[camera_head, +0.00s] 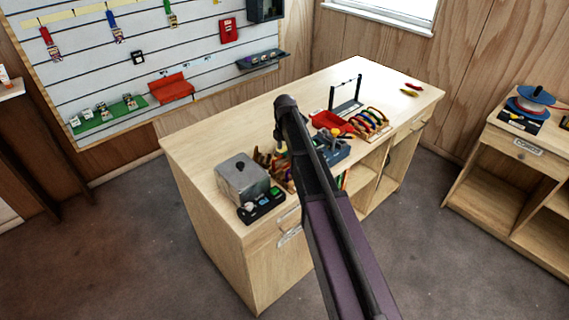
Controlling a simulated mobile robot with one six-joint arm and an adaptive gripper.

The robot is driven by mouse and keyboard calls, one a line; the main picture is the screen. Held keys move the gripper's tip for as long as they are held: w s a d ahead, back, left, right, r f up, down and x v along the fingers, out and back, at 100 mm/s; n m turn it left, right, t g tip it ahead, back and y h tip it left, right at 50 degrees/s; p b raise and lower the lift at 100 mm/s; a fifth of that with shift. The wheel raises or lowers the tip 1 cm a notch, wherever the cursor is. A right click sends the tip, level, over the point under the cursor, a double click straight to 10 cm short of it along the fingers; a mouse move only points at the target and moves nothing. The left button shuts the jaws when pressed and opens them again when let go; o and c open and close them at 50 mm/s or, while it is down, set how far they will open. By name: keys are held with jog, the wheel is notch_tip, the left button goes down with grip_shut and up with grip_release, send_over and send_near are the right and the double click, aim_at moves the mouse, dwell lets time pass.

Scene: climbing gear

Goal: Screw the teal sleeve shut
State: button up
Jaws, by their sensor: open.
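I cannot make out a teal sleeve in this view; it is too small or hidden. My dark arm reaches from the bottom over the wooden workbench (215,145). My gripper (281,148) points down over the bench, open, above a cluster of small coloured gear (266,162). My own arm hides part of that cluster. I cannot tell whether the fingers touch anything.
A grey block (242,178) and a black tray (262,207) sit at the bench's near left corner. A red tray (331,122), a rack of coloured gear (369,124) and a dark stand (346,98) lie right of my arm. The far left benchtop is clear.

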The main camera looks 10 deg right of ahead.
jog(key=shift+w+a, duration=0.5)
jog(key=shift+w, duration=0.35)
dwell(0.6)
jog(key=shift+f+b, duration=1.4)
dwell(0.4)
jog(key=shift+s+d, duration=0.5)
jog(key=shift+s, duration=0.35)
jog(key=shift+d+r+p, duration=0.15)
jog(key=shift+r+p, duration=1.25)
jog(key=shift+w+a, duration=0.55)
jog(key=shift+w, duration=0.35)
